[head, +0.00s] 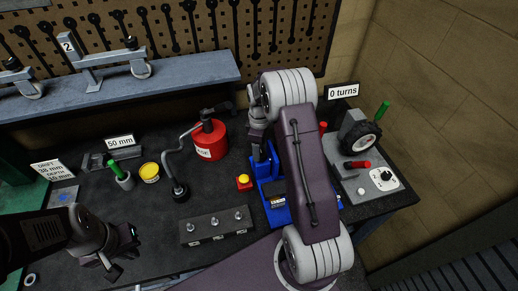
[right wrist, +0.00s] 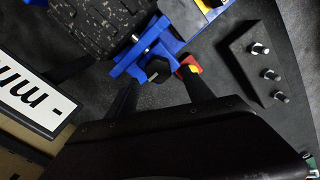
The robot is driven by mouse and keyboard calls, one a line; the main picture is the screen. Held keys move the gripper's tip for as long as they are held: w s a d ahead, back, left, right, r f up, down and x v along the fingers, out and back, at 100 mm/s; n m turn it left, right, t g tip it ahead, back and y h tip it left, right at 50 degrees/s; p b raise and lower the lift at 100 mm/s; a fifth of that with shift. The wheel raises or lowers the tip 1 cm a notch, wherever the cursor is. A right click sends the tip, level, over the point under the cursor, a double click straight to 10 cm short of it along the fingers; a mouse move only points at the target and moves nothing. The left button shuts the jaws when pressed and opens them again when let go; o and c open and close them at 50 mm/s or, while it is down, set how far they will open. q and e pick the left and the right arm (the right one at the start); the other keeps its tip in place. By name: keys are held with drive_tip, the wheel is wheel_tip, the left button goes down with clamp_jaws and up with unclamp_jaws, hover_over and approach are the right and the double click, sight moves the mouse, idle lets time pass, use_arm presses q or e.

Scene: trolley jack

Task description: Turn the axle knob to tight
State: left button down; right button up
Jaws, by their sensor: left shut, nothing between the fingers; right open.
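A black knob (head: 386,176) sits on a white dial plate at the right end of the bench; its lettering is too small to read. Beside it, a black-tyred wheel (head: 361,136) is mounted on a grey stand. A blue jack (head: 277,212) stands left of it, partly hidden by my right arm. In the right wrist view, a black knob (right wrist: 158,69) on the blue frame lies just beyond my open, empty right gripper (right wrist: 158,92). My left gripper (head: 114,270) is shut and empty at the lower left, far from the wheel stand.
A red can (head: 209,141), yellow tin (head: 149,172) and red-yellow button (head: 244,182) stand on the bench. A dark block with metal studs (head: 216,225) lies in front. A red handle (head: 356,165) lies close to the dial. A "0 turns" sign (head: 343,91) stands behind.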

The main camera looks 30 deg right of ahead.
sight(262, 156)
drive_tip(key=shift+s+d+f, duration=0.15)
drive_tip(key=shift+d+f, duration=0.05)
drive_tip(key=shift+f, duration=0.3)
drive_tip(key=shift+s+d+f, duration=0.15)
drive_tip(key=shift+f, duration=0.3)
drive_tip(key=shift+s+d+f, duration=0.1)
drive_tip(key=shift+d+f, duration=0.05)
drive_tip(key=shift+f, duration=0.05)
drive_tip(key=shift+a, duration=0.25)
drive_tip(key=c, duration=0.4)
drive_tip(key=shift+w, duration=0.2)
drive_tip(key=c, duration=0.5)
clamp_jaws()
use_arm(q)
drive_tip(key=shift+s+d+r, duration=0.25)
drive_tip(key=shift+d+r, duration=0.05)
drive_tip(key=shift+r, duration=0.2)
